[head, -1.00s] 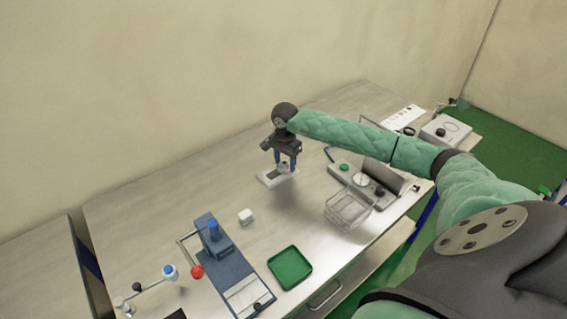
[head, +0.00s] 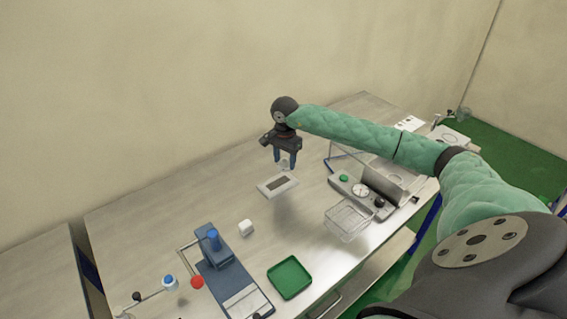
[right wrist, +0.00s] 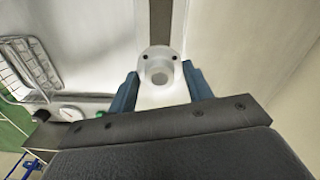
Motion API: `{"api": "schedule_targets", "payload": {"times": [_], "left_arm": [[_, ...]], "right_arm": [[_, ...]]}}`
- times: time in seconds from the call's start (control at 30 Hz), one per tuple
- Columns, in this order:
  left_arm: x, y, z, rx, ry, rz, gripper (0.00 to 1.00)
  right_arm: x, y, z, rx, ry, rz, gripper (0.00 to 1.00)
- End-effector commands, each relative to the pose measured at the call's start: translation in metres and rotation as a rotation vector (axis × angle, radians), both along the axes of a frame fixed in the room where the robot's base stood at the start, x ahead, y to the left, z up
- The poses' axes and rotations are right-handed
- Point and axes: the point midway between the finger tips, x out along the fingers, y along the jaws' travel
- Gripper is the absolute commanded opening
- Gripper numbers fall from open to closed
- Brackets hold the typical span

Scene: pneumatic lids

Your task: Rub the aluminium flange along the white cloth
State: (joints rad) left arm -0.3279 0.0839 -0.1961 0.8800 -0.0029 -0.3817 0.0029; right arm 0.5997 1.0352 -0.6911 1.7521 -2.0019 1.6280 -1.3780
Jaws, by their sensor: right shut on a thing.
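The aluminium flange (right wrist: 160,60) is a pale round-ended piece with small dark holes and a raised round boss. My right gripper (right wrist: 160,88) is shut on it, one blue finger on each side. In the head view my right gripper (head: 285,163) points down, and the flange shows only as a small pale bit between its fingertips. A flat white piece with a dark grey strip (head: 265,189), apparently the white cloth, lies on the table just below and in front of the gripper. The flange appears above it, with no contact visible. My left gripper is not in view.
A small white block (head: 246,228), a blue lever press with a red knob (head: 226,268) and a green tray (head: 290,292) stand nearer the front. A wire basket (head: 348,220) and a grey device with a gauge (head: 360,190) stand to the right. Bare table lies left of the cloth.

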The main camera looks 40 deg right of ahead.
Motion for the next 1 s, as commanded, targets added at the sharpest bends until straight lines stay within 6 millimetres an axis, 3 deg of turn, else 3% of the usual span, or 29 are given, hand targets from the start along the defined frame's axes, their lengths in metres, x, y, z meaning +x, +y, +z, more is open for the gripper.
{"api": "schedule_targets", "payload": {"times": [0.23, 0.73, 1.0], "left_arm": [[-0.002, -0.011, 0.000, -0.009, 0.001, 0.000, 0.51], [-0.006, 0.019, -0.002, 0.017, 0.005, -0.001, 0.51], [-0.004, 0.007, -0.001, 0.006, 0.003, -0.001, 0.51]], "right_arm": [[-0.001, -0.003, 0.012, 0.000, 0.000, -0.005, 0.23], [-0.002, -0.005, 0.019, 0.000, 0.001, -0.007, 0.23], [-0.002, -0.005, 0.019, 0.000, 0.001, -0.007, 0.23]]}}
